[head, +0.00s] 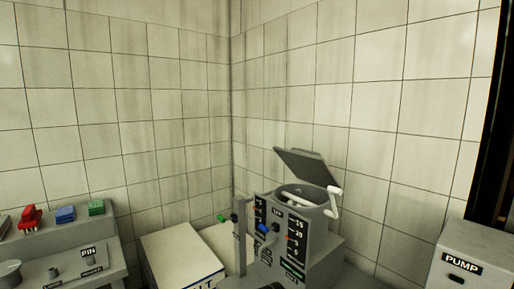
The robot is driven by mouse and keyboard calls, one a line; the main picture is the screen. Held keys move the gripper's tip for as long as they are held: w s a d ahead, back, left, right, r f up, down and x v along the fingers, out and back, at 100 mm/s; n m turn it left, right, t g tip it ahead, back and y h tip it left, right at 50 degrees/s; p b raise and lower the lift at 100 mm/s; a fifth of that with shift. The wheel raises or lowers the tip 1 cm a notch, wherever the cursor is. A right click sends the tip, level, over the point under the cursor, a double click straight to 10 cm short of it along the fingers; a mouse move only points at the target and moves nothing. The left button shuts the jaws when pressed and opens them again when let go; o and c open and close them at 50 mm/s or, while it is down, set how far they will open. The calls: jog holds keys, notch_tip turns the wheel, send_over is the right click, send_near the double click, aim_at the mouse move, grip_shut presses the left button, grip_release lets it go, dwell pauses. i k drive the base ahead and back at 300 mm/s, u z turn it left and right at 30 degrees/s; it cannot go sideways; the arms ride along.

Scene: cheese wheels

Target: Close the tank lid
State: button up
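A grey tank (300,205) stands in the corner right of centre in the head view. A white bent handle (335,200) shows at the rim's right side. The tank's front panel carries labels and number scales. My gripper is not recognisable in this view.
A grey console with red (31,217), blue (65,214) and green (96,207) blocks stands at the left. A white box (182,258) lies between console and tank. A grey box labelled PUMP (475,262) stands at the right. Tiled walls close off the back.

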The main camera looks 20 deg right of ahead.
aim_at(313, 169)
jog(key=u, duration=0.95)
jog(key=i, duration=1.15)
jog(key=z, duration=2.4)
